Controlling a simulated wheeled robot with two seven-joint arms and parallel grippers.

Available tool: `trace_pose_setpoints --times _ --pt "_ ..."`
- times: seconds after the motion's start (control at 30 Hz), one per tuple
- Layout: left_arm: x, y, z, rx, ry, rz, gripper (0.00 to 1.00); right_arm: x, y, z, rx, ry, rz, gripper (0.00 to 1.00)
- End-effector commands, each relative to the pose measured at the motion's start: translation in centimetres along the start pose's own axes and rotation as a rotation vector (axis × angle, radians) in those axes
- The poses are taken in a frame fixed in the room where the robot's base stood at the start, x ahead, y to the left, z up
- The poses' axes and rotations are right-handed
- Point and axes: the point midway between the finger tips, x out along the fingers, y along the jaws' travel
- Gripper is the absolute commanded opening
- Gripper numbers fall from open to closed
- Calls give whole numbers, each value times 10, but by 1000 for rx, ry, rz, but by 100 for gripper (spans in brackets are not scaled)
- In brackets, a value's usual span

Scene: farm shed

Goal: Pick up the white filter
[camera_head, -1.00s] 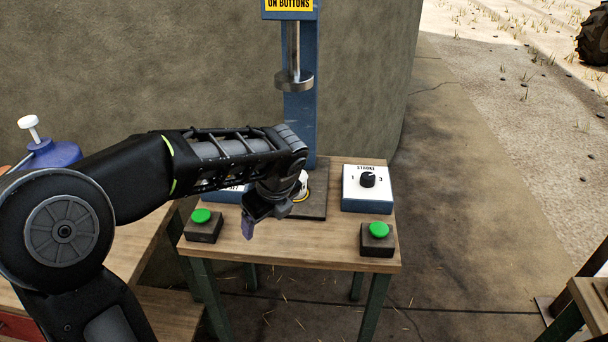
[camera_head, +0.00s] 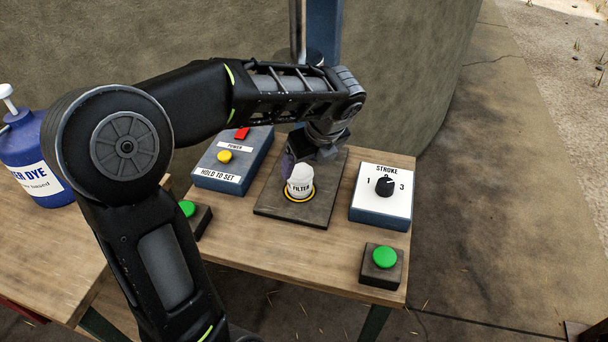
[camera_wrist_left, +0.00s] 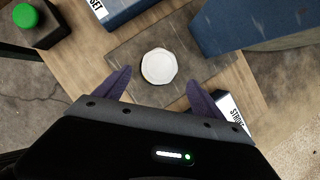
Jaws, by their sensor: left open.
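The white filter (camera_head: 300,183) stands upright inside a yellow ring on the dark square plate (camera_head: 267,204) of the press table. Its label reads FILTER. From above it shows as a white disc in the left wrist view (camera_wrist_left: 159,67). My left gripper (camera_head: 304,166) is open and empty, pointing down just behind and above the filter in the head view. In the left wrist view its two purple fingers (camera_wrist_left: 158,88) are spread, with the filter ahead of and between their tips, apart from both. My right gripper is out of view.
A blue power box (camera_head: 233,162) stands left of the plate and a stroke dial box (camera_head: 381,197) right of it. Green buttons (camera_head: 385,257) sit near the front corners. The blue press column (camera_head: 325,30) rises behind. A blue dye jug (camera_head: 27,160) stands on the left bench.

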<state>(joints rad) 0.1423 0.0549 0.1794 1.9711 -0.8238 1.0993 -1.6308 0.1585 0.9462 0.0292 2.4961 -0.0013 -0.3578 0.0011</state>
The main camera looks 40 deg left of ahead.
Motion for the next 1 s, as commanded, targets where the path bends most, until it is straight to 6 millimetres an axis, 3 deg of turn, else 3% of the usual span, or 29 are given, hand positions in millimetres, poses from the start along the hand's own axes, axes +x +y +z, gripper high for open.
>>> trace_pose_setpoints --times 0.37,0.73,1.0 --pt "25 1 0 0 1 2 79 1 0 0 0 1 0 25" --pt "30 1 0 0 1 1 79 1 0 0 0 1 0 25" --pt "66 3 1 0 2 3 79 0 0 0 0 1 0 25"
